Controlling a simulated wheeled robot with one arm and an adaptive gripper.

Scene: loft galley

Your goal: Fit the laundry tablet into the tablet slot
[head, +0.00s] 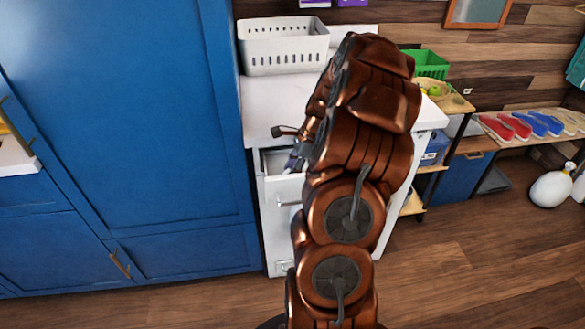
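My copper-coloured arm rises through the middle of the head view and hides much of the white unit behind it. Part of my gripper (292,161) shows at the arm's left edge, over a pulled-out white drawer (273,161) at the top of the white unit's front. The rest of the gripper is behind the arm, so I cannot tell whether its fingers are open or shut. A small pale spot shows at its tip, too small to identify. I cannot make out the laundry tablet or the tablet slot.
A white perforated basket (284,50) stands on the white counter (272,100). A tall blue cabinet (120,110) is close on the left. Right are a green basket (430,64), a wooden shelf (458,104) and a bench with colourful shoes (538,125). The right floor is largely clear.

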